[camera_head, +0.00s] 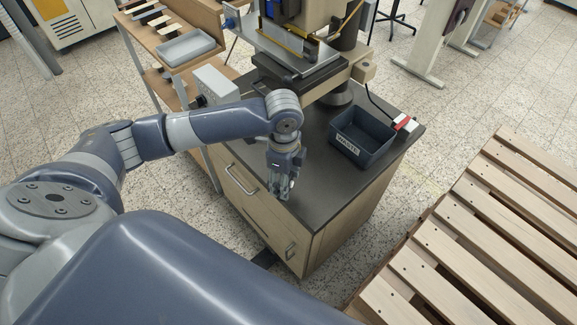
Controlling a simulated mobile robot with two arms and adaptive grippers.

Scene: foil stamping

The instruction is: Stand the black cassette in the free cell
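My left gripper (283,190) points down over the front part of the dark cabinet top (312,200), close to its front edge. Its fingers are small in the picture, and I cannot tell whether they are open or shut, or whether they hold anything. I cannot make out a black cassette or a free cell anywhere in this view. My own arm and gripper hide part of the cabinet top. My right gripper is not in view.
A dark waste bin (361,137) stands on the cabinet top, right of my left gripper. The stamping press (300,45) stands behind. A wooden bench with a grey tray (187,47) is at back left. Pallets (490,235) lie at right.

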